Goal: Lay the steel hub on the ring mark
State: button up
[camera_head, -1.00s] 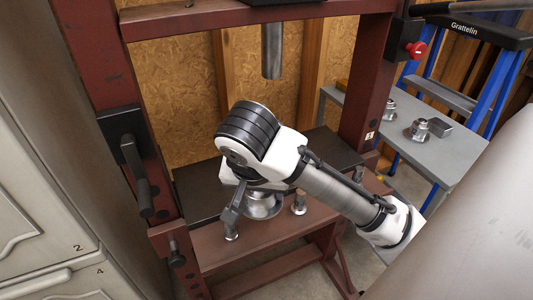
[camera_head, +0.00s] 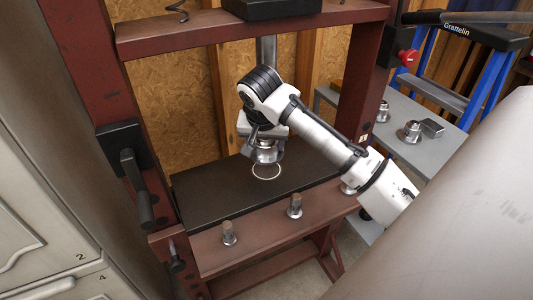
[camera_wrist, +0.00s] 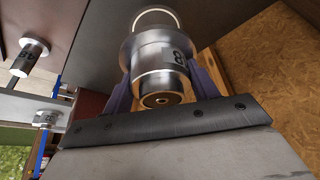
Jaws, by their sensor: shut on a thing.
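The steel hub (camera_head: 268,153) is a stepped, shiny cylinder. It hangs below my gripper (camera_head: 263,141), over the black plate of the red press frame. The ring mark (camera_head: 267,177) is a pale circle on that plate and shows just below the hub in the head view. In the wrist view, my gripper (camera_wrist: 160,82) has its purple fingers on both sides of the hub (camera_wrist: 155,50), which carries a dark printed mark. Part of the ring mark (camera_wrist: 154,10) shows past the hub's far end. The hub appears above the plate; the exact gap is unclear.
The press ram (camera_head: 266,48) hangs behind my wrist. Metal pins (camera_head: 229,233) stand on the front red beam. A grey side table (camera_head: 396,165) holds other steel parts (camera_head: 411,132) and a grey block (camera_head: 433,128). The black plate (camera_head: 215,195) is bare left of the ring.

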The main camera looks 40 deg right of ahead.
aim_at(265, 142)
jog(key=shift+w+d+f+p, duration=0.35)
jog(key=shift+w+d+f, duration=0.25)
jog(key=shift+d+f, duration=0.1)
jog(key=shift+f+p, duration=0.45)
jog(key=shift+f, duration=2.3)
jog(key=shift+f, duration=0.2)
jog(key=o, duration=1.6)
jog(key=shift+r, duration=0.1)
jog(key=b+v, duration=0.2)
jog(key=v, duration=1)
jog(key=shift+a, duration=0.15)
jog(key=shift+s, duration=0.15)
